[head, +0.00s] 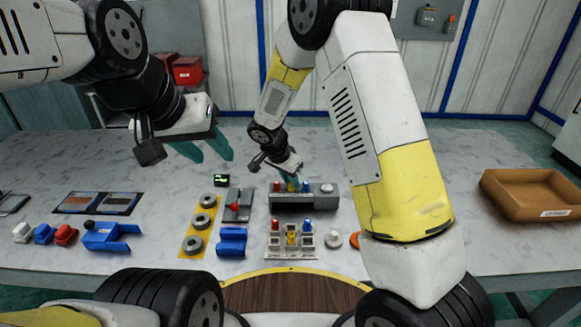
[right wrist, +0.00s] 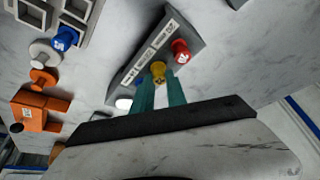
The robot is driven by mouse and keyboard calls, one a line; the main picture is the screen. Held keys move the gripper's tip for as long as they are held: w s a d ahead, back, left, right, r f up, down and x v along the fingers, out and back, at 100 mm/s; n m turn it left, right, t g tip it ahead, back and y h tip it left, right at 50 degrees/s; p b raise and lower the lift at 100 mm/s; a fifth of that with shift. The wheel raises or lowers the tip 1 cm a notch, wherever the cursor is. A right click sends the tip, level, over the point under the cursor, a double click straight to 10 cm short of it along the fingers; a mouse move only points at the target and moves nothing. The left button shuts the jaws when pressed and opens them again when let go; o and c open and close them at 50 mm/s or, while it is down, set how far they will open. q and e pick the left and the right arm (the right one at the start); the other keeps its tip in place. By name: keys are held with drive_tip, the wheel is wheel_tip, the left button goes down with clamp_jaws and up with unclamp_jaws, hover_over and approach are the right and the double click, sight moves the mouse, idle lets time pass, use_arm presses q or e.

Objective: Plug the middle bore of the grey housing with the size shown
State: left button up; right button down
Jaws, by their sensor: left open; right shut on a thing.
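The grey housing (head: 303,202) lies on the table right of centre; it also shows in the right wrist view (right wrist: 140,62). A red plug (head: 277,186) (right wrist: 181,50) stands at one end, and a blue plug (head: 306,187) stands on the other side of the middle. My right gripper (head: 291,180) (right wrist: 162,93) is shut on a yellow plug (right wrist: 158,69) at the housing's middle. I cannot tell how deep the plug sits; its bore is hidden. My left gripper (head: 208,147) is open and empty, above the table's back left. A small dark display (head: 221,180) has unreadable green marks.
A plug rack (head: 291,253) with red, yellow and blue plugs stands in front of the housing. A white disc (head: 333,239) is to its right. A yellow plate with rings (head: 199,225) and a blue block (head: 232,241) lie left. A brown tray (head: 533,194) stands far right.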

idle(0.9)
drive_tip(key=c, duration=1.3)
unclamp_jaws()
drive_tip(key=shift+o, duration=0.2)
drive_tip(key=shift+r, duration=3.45)
